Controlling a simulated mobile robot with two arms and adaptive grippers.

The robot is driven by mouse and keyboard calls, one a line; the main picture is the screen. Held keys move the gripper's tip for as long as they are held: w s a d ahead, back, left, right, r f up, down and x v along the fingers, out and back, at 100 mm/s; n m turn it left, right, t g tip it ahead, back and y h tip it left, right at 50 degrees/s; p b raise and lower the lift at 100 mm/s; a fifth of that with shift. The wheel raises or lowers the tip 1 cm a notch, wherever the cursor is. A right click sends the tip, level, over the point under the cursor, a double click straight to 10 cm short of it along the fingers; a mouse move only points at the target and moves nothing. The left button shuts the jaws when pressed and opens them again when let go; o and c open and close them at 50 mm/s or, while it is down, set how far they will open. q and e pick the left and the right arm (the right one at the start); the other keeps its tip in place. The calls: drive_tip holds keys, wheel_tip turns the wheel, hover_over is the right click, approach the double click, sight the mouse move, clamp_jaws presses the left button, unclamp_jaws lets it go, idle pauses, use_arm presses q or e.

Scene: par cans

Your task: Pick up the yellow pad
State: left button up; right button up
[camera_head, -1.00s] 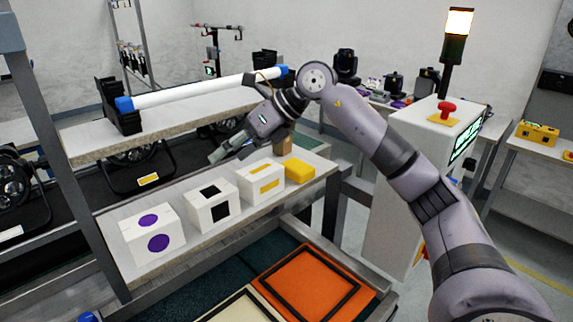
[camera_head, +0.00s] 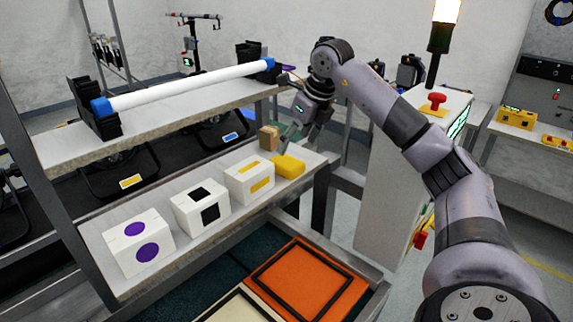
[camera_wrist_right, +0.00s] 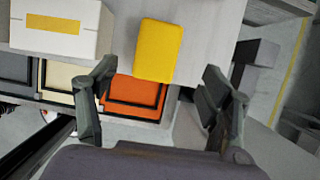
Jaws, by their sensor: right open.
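The yellow pad (camera_head: 288,167) lies on the lower shelf, at its right end, beside the white box with yellow marks (camera_head: 249,181). In the right wrist view the yellow pad (camera_wrist_right: 159,50) is ahead of the fingers, upper middle. My right gripper (camera_head: 291,135) is above and just behind the pad in the head view. In the right wrist view my right gripper (camera_wrist_right: 158,90) is open with its fingers wide apart and nothing between the tips. My left gripper is not in view.
White boxes with black squares (camera_head: 200,206) and purple dots (camera_head: 139,243) stand left along the shelf (camera_head: 190,243). A small brown block (camera_head: 268,138) is behind the pad. The upper shelf (camera_head: 160,130) bears a white tube (camera_head: 190,86). An orange framed panel (camera_head: 308,281) lies below.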

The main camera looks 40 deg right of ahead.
sight(287, 161)
drive_tip(key=shift+w+a+f, duration=0.1)
drive_tip(key=shift+w+f, duration=0.15)
drive_tip(key=shift+f, duration=0.45)
drive_tip(key=p+x, duration=0.2)
drive_tip(key=x, duration=0.2)
drive_tip(key=shift+w+a+f, duration=0.1)
drive_tip(key=shift+f, duration=0.3)
drive_tip(key=shift+w+f, duration=0.15)
drive_tip(key=shift+f, duration=0.15)
drive_tip(key=shift+c, duration=0.3)
drive_tip(key=shift+r, duration=0.1)
drive_tip(key=c, duration=1)
